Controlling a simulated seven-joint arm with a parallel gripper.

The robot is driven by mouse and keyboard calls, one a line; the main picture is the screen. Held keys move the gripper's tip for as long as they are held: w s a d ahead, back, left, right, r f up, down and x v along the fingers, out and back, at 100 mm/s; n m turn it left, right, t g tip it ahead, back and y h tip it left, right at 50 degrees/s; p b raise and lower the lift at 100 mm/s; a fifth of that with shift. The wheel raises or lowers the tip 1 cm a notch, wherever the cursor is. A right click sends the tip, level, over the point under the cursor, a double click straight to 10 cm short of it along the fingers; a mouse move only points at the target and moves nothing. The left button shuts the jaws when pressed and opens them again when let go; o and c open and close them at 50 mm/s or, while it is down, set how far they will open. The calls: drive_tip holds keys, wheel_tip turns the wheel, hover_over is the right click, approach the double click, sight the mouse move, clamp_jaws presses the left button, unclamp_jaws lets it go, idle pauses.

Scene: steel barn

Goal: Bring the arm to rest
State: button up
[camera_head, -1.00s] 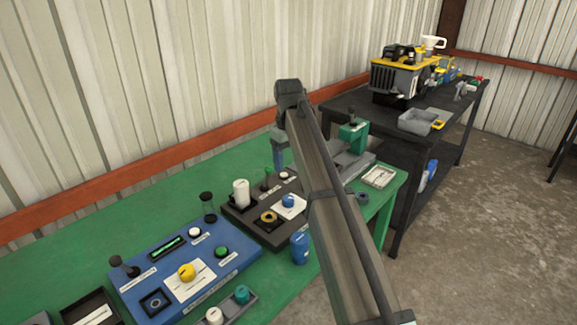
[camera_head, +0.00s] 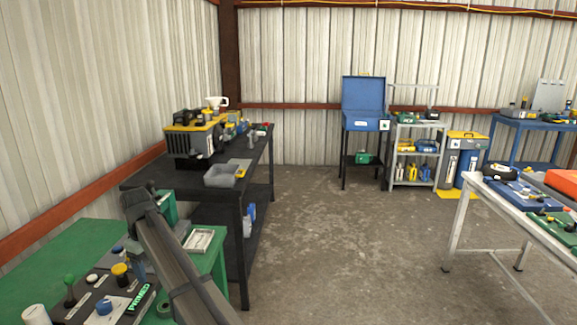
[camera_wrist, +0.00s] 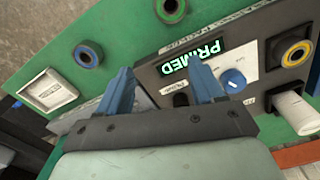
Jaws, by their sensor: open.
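My arm (camera_head: 180,262) reaches over the green bench (camera_head: 50,245) at the lower left of the head view. Its gripper end is mostly hidden behind the arm there. In the wrist view my gripper (camera_wrist: 160,66) shows two blue fingers spread apart with nothing held between them. The fingers hang over a dark control panel (camera_wrist: 262,48) with a lit green PRIMED display (camera_wrist: 193,58) and a blue knob (camera_wrist: 232,80). The right finger is close to the panel in the picture; I cannot tell whether it touches.
A white cylinder (camera_wrist: 292,110) and a yellow-ringed round part (camera_wrist: 297,53) stand on the panel. A white tray (camera_head: 200,240) lies near the bench end. A black table (camera_head: 150,175) stands behind the bench. A white table (camera_head: 470,185) is at right. Open floor (camera_head: 340,240) lies between.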

drive_tip(key=w+d+f+m, duration=0.1)
drive_tip(key=w+d+f, duration=0.25)
drive_tip(key=d, duration=0.25)
drive_tip(key=w+d+f+m, duration=0.1)
drive_tip(key=w+d+f, duration=0.25)
drive_tip(key=d, duration=0.35)
drive_tip(key=s+d+f+m+g+h, duration=0.1)
drive_tip(key=s+d+f+m, duration=0.25)
drive_tip(key=d+f, duration=1)
drive_tip(key=s+d+f+m+g, duration=0.2)
drive_tip(key=s+d+f, duration=0.3)
drive_tip(key=d+f, duration=0.9)
drive_tip(key=s+d+f+m+g, duration=0.1)
drive_tip(key=s+d+f, duration=0.4)
drive_tip(key=s+f, duration=0.25)
drive_tip(key=s+d+f+m+g, duration=0.1)
drive_tip(key=s+d+f+m, duration=0.1)
drive_tip(key=s+d+f, duration=0.5)
drive_tip(key=s+d+f+m+g, duration=0.1)
drive_tip(key=s+d+f+m, duration=0.1)
drive_tip(key=s, duration=0.9)
drive_tip(key=s+d+f+m+y, duration=0.1)
drive_tip(key=s+d+f, duration=0.3)
drive_tip(key=s, duration=0.7)
drive_tip(key=shift+s+d+f+m+g, duration=0.3)
drive_tip(key=shift+d+m+g, duration=0.1)
drive_tip(key=shift+d+m, duration=0.25)
